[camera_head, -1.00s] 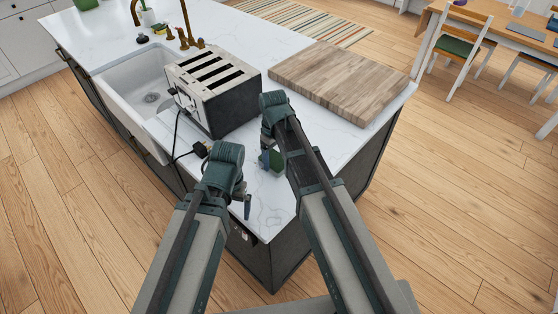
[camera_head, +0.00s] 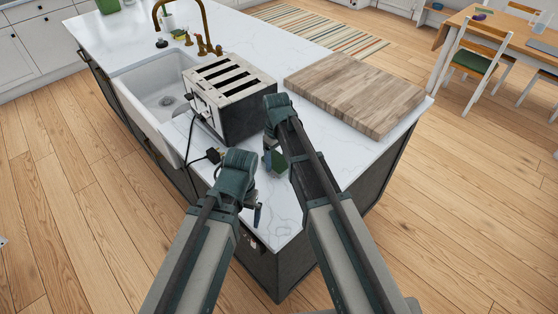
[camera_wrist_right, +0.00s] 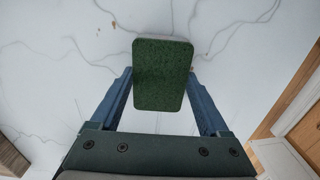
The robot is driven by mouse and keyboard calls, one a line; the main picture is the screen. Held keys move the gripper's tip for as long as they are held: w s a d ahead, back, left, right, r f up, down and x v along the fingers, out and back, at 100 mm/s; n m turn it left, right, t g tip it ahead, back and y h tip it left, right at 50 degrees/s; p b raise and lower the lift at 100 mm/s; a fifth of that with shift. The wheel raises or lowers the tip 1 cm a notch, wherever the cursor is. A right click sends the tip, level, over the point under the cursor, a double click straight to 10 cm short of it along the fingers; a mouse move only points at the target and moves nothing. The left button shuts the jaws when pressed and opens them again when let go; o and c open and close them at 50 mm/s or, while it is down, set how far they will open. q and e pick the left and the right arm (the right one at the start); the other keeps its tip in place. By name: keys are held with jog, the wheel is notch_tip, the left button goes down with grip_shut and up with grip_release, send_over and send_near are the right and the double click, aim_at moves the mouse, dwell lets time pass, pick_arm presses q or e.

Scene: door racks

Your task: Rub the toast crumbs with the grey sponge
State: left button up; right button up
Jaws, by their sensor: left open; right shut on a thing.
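The sponge (camera_wrist_right: 164,75) shows a dark green face and a thin pale grey edge in the right wrist view. My right gripper (camera_wrist_right: 162,92) is shut on it, with a blue finger at each side. In the head view the sponge (camera_head: 279,163) is a small green patch under my right wrist, over the white counter (camera_head: 276,200); contact with the counter cannot be told. My left gripper (camera_head: 257,213) is open and empty over the counter's near end, left of the sponge.
A four-slot toaster (camera_head: 232,97) stands behind my grippers, with its black cord and plug (camera_head: 213,155) near my left wrist. A wooden board (camera_head: 355,90) lies to the right. A white sink (camera_head: 160,95) is at the left. The near corner of the counter is clear.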

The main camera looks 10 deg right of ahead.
aim_at(258, 160)
jog(key=shift+w+a, duration=1.1)
jog(key=shift+w, duration=0.25)
jog(key=shift+w, duration=0.1)
jog(key=shift+w+a, duration=1.15)
jog(key=shift+w, duration=0.3)
jog(key=shift+s+a, duration=0.1)
jog(key=shift+s, duration=0.05)
jog(key=shift+s+a+f, duration=0.15)
jog(key=shift+s+a, duration=0.6)
jog(key=shift+s, duration=0.05)
jog(key=shift+s+d, duration=0.3)
jog(key=shift+s, duration=0.2)
jog(key=shift+s+d, duration=0.25)
jog(key=shift+s, duration=0.2)
jog(key=shift+s+d, duration=0.45)
jog(key=shift+d, duration=0.15)
